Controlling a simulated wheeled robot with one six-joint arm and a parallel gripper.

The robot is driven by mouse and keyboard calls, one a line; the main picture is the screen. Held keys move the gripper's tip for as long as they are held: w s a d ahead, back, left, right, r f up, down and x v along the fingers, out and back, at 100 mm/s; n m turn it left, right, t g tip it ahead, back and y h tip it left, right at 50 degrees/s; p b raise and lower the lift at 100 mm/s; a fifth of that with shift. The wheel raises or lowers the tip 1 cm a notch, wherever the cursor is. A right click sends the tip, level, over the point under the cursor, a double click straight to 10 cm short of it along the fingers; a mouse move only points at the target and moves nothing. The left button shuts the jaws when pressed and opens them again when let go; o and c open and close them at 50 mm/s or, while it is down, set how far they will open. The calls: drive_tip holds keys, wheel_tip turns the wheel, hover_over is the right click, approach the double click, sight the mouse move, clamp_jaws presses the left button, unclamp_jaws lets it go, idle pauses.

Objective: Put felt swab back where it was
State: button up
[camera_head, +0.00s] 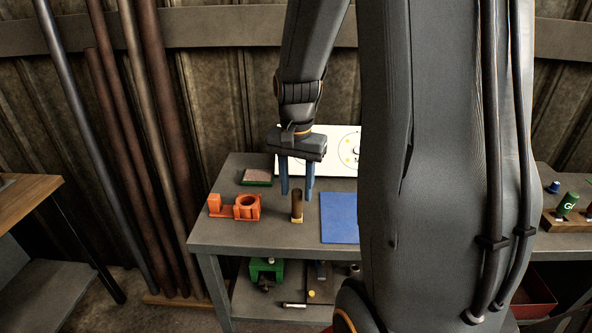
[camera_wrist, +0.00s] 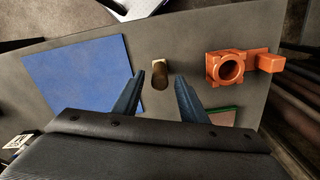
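What appears to be the felt swab, a short brown cylinder with a pale lower end (camera_head: 297,206), stands on the grey bench top between the orange holder and the blue mat. In the wrist view the swab (camera_wrist: 160,76) lies in line with the gap between my fingertips, with space on both sides. My gripper (camera_head: 297,195) is open and empty, pointing down just behind and above the swab; its fingers also show in the wrist view (camera_wrist: 159,79). The orange holder (camera_head: 226,211) with a round ring (camera_wrist: 231,69) stands to the left in the head view; its ring looks empty.
A blue mat (camera_head: 338,220) lies right of the swab, partly hidden by my arm. A green-edged pad (camera_head: 257,177) lies at the back left, and a white panel (camera_head: 318,160) stands behind. A lower shelf holds a green part (camera_head: 266,267). Long bars lean at left.

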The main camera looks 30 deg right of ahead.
wheel_tip(320, 180, up, 6)
drive_tip(key=shift+b, duration=0.55)
drive_tip(key=s+a+f+n, duration=0.3)
drive_tip(key=a+f+n, duration=0.1)
drive_tip(key=a+n, duration=0.1)
drive_tip(key=s+a+f+n+t, duration=0.1)
drive_tip(key=s+a+f+n, duration=0.3)
drive_tip(key=a, duration=0.3)
drive_tip(key=shift+s+a+f+n, duration=0.2)
drive_tip(key=shift+a+n, duration=0.2)
drive_tip(key=shift+n, duration=0.3)
